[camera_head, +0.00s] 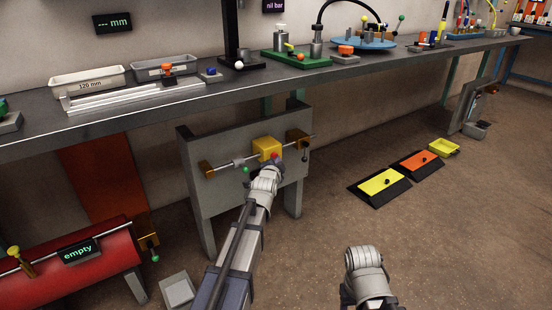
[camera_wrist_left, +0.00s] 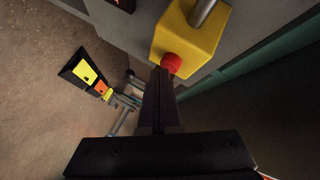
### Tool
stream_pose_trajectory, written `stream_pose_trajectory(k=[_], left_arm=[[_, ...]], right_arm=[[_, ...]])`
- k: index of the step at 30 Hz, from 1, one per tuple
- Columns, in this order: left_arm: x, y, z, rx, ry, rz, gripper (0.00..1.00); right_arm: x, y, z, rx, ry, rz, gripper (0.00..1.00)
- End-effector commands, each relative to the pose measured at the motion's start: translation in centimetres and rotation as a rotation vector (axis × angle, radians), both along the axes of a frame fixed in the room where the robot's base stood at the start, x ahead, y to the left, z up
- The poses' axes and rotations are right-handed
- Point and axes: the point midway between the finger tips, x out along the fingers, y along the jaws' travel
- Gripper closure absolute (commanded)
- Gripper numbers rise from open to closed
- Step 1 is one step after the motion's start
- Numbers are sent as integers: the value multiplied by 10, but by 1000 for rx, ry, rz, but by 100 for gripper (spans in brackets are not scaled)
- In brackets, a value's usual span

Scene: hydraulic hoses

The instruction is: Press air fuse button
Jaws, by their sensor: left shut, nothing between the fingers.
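The air fuse is a yellow box (camera_head: 267,146) on a grey panel under the bench, with a metal rod through it. Its red button (camera_head: 275,156) faces out toward my left gripper. In the left wrist view the yellow box (camera_wrist_left: 190,35) and its red button (camera_wrist_left: 172,63) are at the top. My left gripper (camera_wrist_left: 160,72) is shut and empty, its tips right at the lower left of the button. I cannot tell whether they touch it. In the head view the left wrist (camera_head: 265,182) hides the fingers. My right wrist (camera_head: 365,262) shows at the bottom, but no fingers are discernible.
The grey panel (camera_head: 230,195) also carries brass fittings and a small green knob (camera_head: 245,170). A red tank (camera_head: 70,262) reading "empty" lies at lower left. Yellow (camera_head: 380,182) and orange (camera_head: 417,160) pedals are on the floor. The floor right of my left arm is mostly clear.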

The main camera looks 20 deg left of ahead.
Motion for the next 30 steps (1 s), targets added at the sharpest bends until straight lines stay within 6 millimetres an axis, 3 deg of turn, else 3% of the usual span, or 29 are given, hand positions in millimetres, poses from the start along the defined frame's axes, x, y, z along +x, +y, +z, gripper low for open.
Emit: stream_pose_trajectory(k=[7, 20, 30], left_arm=[[-8, -10, 0, 2, 0, -1, 100], [-10, -12, 0, 1, 0, 0, 100], [-29, -35, 0, 3, 1, -2, 100]], right_arm=[[0, 0, 0, 0, 0, 0, 41], [0, 0, 0, 0, 0, 0, 41], [0, 0, 0, 0, 0, 0, 41]])
